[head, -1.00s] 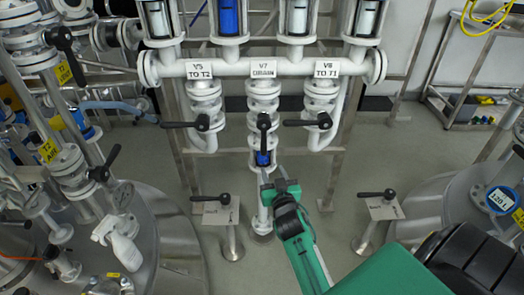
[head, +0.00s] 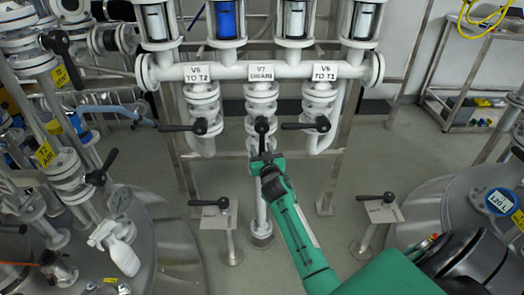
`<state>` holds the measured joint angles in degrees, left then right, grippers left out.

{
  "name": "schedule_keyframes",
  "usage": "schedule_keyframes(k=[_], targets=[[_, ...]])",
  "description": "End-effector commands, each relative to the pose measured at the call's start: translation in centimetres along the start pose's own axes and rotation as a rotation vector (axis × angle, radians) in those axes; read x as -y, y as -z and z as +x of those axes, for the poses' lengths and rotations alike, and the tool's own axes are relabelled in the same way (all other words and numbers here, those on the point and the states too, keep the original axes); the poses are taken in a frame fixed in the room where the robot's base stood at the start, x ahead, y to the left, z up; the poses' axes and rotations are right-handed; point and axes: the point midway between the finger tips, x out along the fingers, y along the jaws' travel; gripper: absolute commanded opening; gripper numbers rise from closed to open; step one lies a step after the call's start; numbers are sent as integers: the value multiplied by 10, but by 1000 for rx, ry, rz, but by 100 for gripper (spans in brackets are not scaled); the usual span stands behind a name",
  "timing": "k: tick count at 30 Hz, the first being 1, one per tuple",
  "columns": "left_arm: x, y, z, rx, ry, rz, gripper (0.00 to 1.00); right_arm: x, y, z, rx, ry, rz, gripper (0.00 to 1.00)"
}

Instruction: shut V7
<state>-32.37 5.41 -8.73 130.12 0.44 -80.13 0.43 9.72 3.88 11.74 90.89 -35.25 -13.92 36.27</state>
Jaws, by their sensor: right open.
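The V7 drain valve (head: 262,103) is the middle white valve under the horizontal pipe, below its "V7 DRAIN" sign (head: 262,75). Its black lever (head: 262,128) points toward me, in line with the downpipe in the picture. My right gripper (head: 264,158), on a green arm from the lower right, is open at the lower end of this lever. I cannot tell whether the fingers touch the lever or stand around it. The gripper hides part of the pipe below V7. My left gripper is not in view.
The left valve lever (head: 184,127) and the V6 lever (head: 306,126) flank V7, both lying crosswise. Two low stands with black levers (head: 209,203) (head: 376,198) stand below. Steel tanks lie at both sides.

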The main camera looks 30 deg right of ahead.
Motion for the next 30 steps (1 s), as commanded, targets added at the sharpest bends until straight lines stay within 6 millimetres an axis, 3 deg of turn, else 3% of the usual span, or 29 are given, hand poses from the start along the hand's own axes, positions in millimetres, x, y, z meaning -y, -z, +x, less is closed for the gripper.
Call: schedule_keyframes(k=[7,13,25,30], targets=[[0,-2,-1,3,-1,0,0,0,0,0,0,0,0,38],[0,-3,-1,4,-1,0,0,0,0,0,0,0,0,0],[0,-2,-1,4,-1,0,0,2,-2,2,-7,-1,40,0],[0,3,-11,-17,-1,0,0,5,-1,6,-25,-1,129,0]])
